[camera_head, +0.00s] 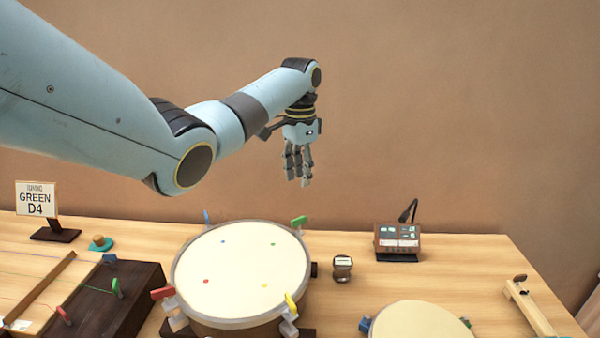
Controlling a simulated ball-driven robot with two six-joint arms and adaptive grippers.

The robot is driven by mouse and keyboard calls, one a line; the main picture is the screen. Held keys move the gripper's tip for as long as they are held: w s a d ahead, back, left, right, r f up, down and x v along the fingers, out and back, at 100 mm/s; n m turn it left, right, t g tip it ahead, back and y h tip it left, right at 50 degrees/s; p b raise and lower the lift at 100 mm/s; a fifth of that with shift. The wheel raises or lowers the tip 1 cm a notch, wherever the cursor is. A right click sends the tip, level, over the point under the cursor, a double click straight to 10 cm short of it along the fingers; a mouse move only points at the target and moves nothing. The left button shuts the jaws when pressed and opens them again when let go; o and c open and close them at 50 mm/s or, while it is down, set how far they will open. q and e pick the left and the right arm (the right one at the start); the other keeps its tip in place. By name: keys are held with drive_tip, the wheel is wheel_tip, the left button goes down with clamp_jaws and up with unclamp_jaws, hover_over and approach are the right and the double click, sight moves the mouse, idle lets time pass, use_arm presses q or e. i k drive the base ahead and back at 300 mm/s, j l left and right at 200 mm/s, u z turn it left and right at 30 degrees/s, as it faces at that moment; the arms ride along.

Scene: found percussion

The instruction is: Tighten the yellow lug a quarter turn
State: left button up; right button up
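The yellow lug (291,304) stands on the front right rim of the large round drum (240,262), tilted a little. A yellow dot (265,285) marks the drumhead near it. A red lug (163,293), a green lug (299,221) and a blue lug (206,216) sit around the same rim. My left gripper (298,182) hangs fingers down in the air above the drum's far right side, well away from the yellow lug. Nothing shows in its fingers, and their spacing is unclear from this angle. My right gripper is out of view.
A small dark-sided knob or weight (342,268) stands right of the drum. A display box (397,241) is behind it. A smaller drum (418,322) lies front right. A dark board with pegs (117,300) is left. A sign reading GREEN D4 (36,200) stands at back left.

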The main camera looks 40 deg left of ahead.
sight(292, 309)
drive_tip(key=k+l, duration=1.15)
drive_tip(key=l, duration=0.3)
